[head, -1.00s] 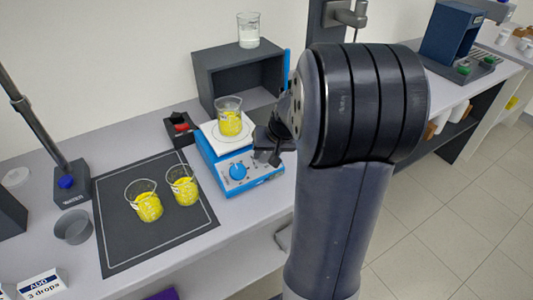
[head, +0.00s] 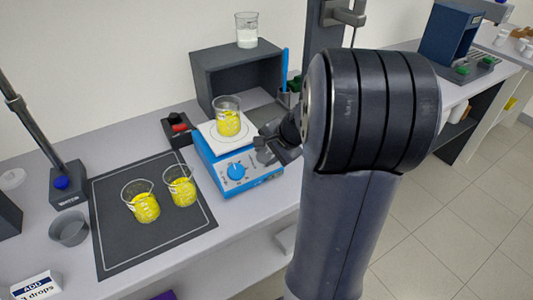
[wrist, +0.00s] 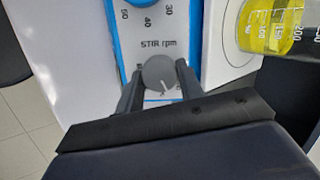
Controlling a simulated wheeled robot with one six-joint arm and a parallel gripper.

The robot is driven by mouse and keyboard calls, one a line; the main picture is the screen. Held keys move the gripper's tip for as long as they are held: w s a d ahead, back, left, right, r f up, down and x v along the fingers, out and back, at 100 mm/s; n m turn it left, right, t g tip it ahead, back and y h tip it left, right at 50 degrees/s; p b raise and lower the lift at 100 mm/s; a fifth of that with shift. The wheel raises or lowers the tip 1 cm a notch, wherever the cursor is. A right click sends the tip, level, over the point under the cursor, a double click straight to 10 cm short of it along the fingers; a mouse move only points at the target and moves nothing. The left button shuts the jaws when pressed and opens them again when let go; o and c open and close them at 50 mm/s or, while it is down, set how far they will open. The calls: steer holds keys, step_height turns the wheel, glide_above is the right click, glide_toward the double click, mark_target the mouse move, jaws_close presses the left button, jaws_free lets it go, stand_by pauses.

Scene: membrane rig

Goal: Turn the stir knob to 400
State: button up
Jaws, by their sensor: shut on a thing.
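The blue and white hotplate stirrer (head: 246,186) stands on the bench with a white top plate. In the wrist view its grey stir knob (wrist: 159,72) sits below the label "STIR rpm", with a pale pointer line toward the picture's lower right. My gripper (wrist: 159,82) has one finger on each side of this knob and is shut on it. In the head view my gripper (head: 264,149) is at the right of the stirrer's front panel and hides the stir knob. The numbers around the stir knob are mostly hidden by the fingers. A blue knob (head: 236,171) is on the panel's left.
A beaker of yellow liquid (head: 228,122) stands on the stirrer's plate, close to my gripper. Two more yellow beakers (head: 145,207) (head: 181,189) stand on the dark mat (head: 115,253). A grey shelf box (head: 216,58) is behind the stirrer.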

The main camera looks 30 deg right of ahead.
steer(key=shift+m+t, duration=0.4)
steer(key=shift+m, duration=1.9)
steer(key=o, duration=1)
steer(key=shift+s, duration=0.1)
steer(key=v, duration=1)
steer(key=shift+s+d+r, duration=0.1)
steer(key=shift+s+r, duration=0.15)
steer(key=shift+r, duration=0.05)
steer(key=shift+w+f, duration=0.1)
steer(key=shift+f, duration=0.05)
